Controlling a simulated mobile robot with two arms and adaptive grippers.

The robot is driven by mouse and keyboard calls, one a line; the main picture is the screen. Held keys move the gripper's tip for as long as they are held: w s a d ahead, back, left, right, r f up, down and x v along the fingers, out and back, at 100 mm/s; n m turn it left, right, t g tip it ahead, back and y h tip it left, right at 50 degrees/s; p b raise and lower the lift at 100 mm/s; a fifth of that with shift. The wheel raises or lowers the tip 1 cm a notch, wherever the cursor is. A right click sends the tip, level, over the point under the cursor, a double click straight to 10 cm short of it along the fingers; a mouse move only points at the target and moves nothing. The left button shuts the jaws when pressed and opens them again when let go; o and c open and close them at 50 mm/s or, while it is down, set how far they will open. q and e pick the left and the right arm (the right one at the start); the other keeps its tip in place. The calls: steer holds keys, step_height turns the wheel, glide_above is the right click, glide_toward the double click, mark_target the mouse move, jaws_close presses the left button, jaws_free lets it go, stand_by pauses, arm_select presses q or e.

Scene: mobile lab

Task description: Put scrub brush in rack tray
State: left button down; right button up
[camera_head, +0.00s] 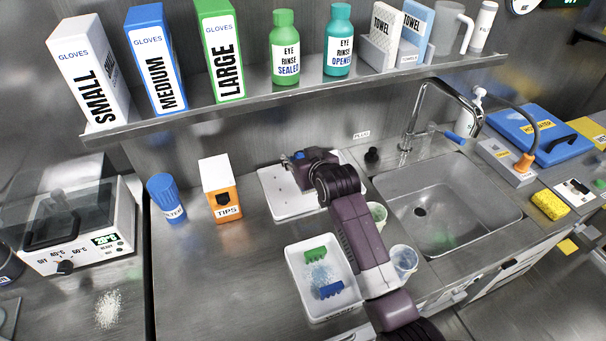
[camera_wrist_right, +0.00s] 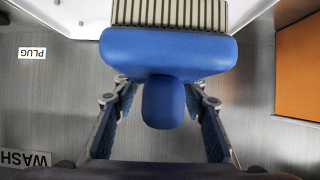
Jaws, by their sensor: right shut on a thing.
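The scrub brush (camera_wrist_right: 168,52) has a blue body with a rounded knob and pale ribbed bristles. In the right wrist view, the knob sits between the fingers of my right gripper (camera_wrist_right: 170,110), which is shut on it. In the head view, my right gripper (camera_head: 297,160) is over a flat white tray (camera_head: 276,204) beside the sink, and only a little blue of the brush shows. I cannot tell whether the brush touches the flat tray. My left gripper is not in view.
An orange and white tips box (camera_head: 220,188) and a blue bottle (camera_head: 167,198) stand left of the flat tray. The sink (camera_head: 455,205) and faucet (camera_head: 420,110) are to the right. Cups stand beside my forearm. A loaded shelf (camera_head: 290,94) runs above. The left counter is partly clear.

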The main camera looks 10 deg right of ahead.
steer(key=shift+f, duration=2.75)
steer(key=o, duration=1.3)
steer(key=shift+f, duration=0.1)
steer(key=shift+o, duration=0.2)
steer(key=v, duration=1.2)
